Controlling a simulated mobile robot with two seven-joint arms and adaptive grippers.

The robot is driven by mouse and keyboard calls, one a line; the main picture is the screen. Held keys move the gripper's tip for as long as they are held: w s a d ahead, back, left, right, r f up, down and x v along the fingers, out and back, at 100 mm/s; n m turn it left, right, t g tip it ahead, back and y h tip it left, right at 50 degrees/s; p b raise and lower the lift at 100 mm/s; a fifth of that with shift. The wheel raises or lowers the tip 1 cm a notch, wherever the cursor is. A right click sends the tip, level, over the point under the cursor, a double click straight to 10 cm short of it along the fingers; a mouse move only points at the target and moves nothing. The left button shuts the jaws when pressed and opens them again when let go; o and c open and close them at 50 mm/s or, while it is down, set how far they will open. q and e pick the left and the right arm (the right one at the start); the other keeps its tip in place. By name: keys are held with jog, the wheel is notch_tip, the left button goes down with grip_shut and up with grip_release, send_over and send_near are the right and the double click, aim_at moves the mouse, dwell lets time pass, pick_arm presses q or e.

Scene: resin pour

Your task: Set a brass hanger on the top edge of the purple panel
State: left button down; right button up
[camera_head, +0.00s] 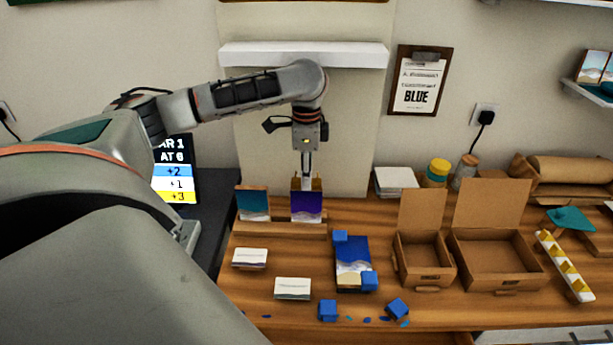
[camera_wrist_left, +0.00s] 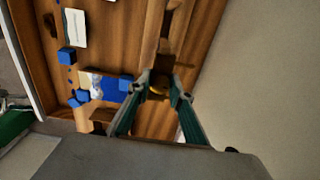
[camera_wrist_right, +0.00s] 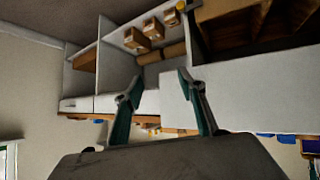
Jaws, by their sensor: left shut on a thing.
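The purple panel (camera_head: 306,207) stands upright on a wooden ledge (camera_head: 280,231) at the back of the bench. My left gripper (camera_head: 306,174) points straight down at its top edge.
A teal panel (camera_head: 253,204) stands left of the purple one. In front lie white cards (camera_head: 292,289), a blue-and-white panel (camera_head: 352,263) and several blue blocks (camera_head: 327,310). Open cardboard boxes (camera_head: 424,258) stand to the right. A white shelf (camera_head: 300,54) is above the arm.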

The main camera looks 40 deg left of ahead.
pick_arm(q)
jog(key=shift+s+f, duration=0.1)
jog(key=shift+f, duration=1.1)
dwell(2.0)
jog(key=c, duration=1.7)
grip_release()
jog(key=shift+r, duration=4.05)
